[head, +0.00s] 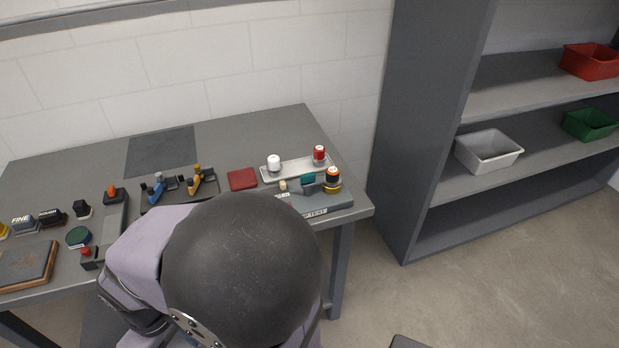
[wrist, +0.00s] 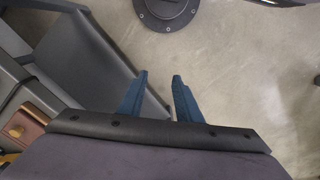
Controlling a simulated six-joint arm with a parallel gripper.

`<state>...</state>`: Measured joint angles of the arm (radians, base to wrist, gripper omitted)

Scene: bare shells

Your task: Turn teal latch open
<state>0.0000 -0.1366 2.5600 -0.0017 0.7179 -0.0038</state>
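A small teal part (head: 308,179), which looks like the latch, sits on a grey box (head: 338,200) near the right end of the table. It is small in the head view, so I cannot tell how it is turned. My gripper (wrist: 160,78) shows in the wrist view with two blue fingers apart and nothing between them. It hangs over bare floor, away from the latch. In the head view my arm fills the lower middle and hides the gripper; it also covers the front of the table near the box.
A pale tray (head: 298,170) with a white and a red-topped item stands behind the latch. An orange-and-black cylinder (head: 333,176) stands close to its right. A dark red square (head: 242,179) lies to its left. A grey shelf unit (head: 425,130) stands right of the table (head: 230,140).

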